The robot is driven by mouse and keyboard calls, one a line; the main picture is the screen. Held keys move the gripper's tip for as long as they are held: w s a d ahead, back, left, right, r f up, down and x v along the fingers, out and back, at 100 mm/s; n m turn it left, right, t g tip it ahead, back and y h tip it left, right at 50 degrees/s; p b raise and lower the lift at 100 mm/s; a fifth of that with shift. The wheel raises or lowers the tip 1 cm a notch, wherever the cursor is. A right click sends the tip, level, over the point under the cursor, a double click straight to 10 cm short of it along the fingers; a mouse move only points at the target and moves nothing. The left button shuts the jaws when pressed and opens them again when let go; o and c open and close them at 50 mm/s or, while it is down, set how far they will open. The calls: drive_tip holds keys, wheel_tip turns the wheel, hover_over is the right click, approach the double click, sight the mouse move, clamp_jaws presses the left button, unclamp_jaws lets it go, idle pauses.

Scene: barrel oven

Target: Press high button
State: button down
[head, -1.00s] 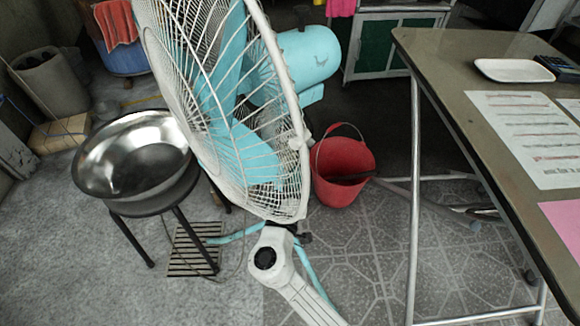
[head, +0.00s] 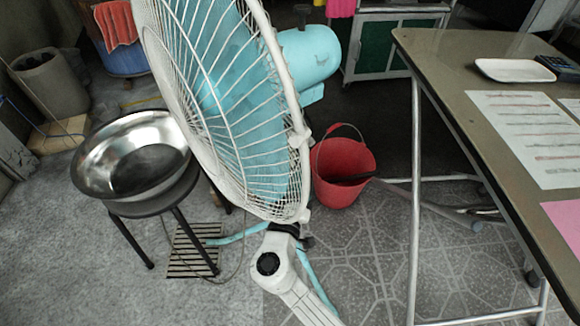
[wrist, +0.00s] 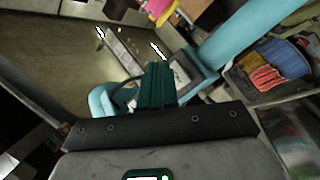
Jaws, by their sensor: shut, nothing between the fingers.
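A standing fan with a white wire cage (head: 225,110) and a teal motor housing (head: 308,58) fills the middle of the head view. In the wrist view a teal pole (wrist: 240,35) ends at a teal housing with a pale panel (wrist: 182,76). I cannot make out single buttons there, so the high button is not identifiable. My gripper (wrist: 158,72) is shut and empty, its dark green fingers pointing at the housing and covering part of it. Whether they touch it I cannot tell. The head view does not show the fingers; my white arm reaches up below the cage.
A metal bowl (head: 90,160) on a dark stool stands left of the fan. A red bucket (head: 340,178) stands behind it. A table (head: 450,75) with a white tray (head: 514,70) and papers is at the right. Tiled floor between fan and table is mostly free.

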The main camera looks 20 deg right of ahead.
drive_tip(key=shift+s, duration=0.1)
drive_tip(key=shift+s+d, duration=0.2)
drive_tip(key=shift+s, duration=0.6)
drive_tip(key=shift+s+d, duration=0.15)
drive_tip(key=shift+s, duration=0.7)
drive_tip(key=shift+s+d, duration=0.2)
drive_tip(key=shift+s, duration=0.6)
